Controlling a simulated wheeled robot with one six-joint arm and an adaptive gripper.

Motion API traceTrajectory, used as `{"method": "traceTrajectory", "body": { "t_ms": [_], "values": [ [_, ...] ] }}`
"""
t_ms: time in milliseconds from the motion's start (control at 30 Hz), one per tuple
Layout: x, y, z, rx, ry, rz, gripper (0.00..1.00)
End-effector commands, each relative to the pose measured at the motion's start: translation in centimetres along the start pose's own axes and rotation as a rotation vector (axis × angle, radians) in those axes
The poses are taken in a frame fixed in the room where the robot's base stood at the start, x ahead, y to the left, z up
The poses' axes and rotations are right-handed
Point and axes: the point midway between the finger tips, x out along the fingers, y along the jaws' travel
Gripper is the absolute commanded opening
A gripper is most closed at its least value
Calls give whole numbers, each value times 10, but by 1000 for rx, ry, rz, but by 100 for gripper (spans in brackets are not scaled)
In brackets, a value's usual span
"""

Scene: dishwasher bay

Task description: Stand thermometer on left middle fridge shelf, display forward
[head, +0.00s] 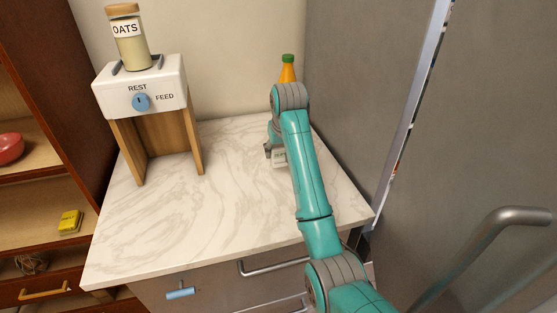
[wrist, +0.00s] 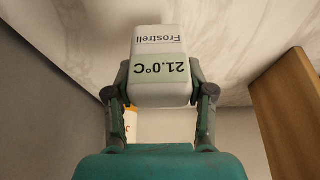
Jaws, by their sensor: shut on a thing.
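The thermometer (wrist: 160,50) is a small white block with a pale green display reading 21.0°C and the name Frostrell, upside down in the wrist view. My gripper (wrist: 160,88) is shut on its two sides. In the head view the thermometer (head: 280,159) is partly hidden behind my arm, over the right part of the counter; I cannot tell whether it touches the top. The grey fridge (head: 480,130) fills the right side. A narrow bright gap runs along its door edge, with bits of colour inside. The shelves cannot be made out.
On the marble counter (head: 180,225) stands a REST/FEED dispenser (head: 165,88) with an oats jar (head: 130,45). An orange bottle (head: 288,72) is behind my arm. The fridge handle (head: 510,218) juts out at right. Open wooden shelves (head: 40,185) stand at left. The counter's front middle is clear.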

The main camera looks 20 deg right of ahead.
Motion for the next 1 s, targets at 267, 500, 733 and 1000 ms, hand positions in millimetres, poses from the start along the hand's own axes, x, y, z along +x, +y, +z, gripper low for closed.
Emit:
{"method": "traceTrajectory", "body": {
  "t_ms": [267, 500, 733, 1000],
  "values": [
    [27, 0, 11, 0, -2, 0, 17],
    [39, 0, 16, 0, 2, 0, 17],
    [41, 0, 17, 0, 1, 0, 17],
    [41, 0, 17, 0, 2, 0, 78]
  ]
}}
